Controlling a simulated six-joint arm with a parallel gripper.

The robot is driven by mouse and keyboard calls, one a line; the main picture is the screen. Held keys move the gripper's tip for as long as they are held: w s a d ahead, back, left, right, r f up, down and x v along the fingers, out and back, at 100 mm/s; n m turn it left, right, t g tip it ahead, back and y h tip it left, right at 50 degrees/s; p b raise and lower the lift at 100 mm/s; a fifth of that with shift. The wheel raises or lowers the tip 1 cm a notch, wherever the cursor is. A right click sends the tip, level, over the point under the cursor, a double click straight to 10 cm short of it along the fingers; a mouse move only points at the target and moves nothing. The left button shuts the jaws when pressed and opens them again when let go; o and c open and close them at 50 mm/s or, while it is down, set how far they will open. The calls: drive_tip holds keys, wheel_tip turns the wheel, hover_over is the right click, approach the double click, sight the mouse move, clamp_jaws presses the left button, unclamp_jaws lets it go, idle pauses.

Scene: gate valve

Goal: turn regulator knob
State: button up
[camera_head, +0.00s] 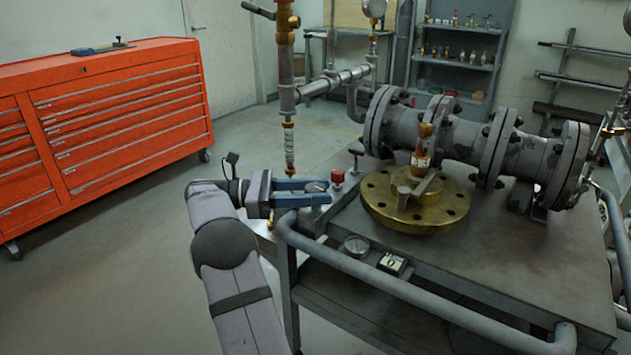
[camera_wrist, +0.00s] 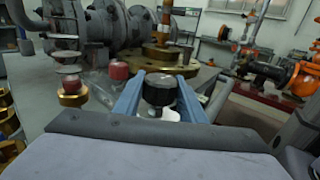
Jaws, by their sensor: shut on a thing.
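My gripper (camera_head: 318,192) has two blue fingers and reaches in from the left at the cart's left corner. It is shut on a dark round knob, which sits between the fingers in the wrist view (camera_wrist: 160,88). A pale round part shows just below that knob. In the head view only a grey top of the knob (camera_head: 316,186) shows between the fingers; the rest is hidden. A red-topped knob (camera_head: 337,177) stands just right of the fingertips, apart from them.
A brass flange (camera_head: 440,215) and a grey flanged pipe (camera_head: 455,138) are on the cart. A cart rail (camera_head: 400,285), a gauge (camera_head: 357,245) and a small counter box (camera_head: 392,263) lie along the front. A vertical pipe (camera_head: 286,60) stands behind my gripper. A red tool chest (camera_head: 120,120) is at left.

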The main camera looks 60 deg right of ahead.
sight(315, 187)
drive_tip(key=y+p, duration=0.1)
drive_tip(key=p, duration=0.2)
drive_tip(key=shift+r+m+g, duration=0.3)
drive_tip(key=shift+m+g, duration=0.1)
drive_tip(key=shift+f+m+y+p, duration=0.3)
drive_tip(key=shift+y+p, duration=0.1)
drive_tip(key=shift+p, duration=0.7)
drive_tip(key=o, duration=1.1)
drive_tip(key=shift+c, duration=0.2)
drive_tip(key=shift+r, duration=0.1)
wheel_tip(315, 187, up, 10)
drive_tip(key=p, duration=1)
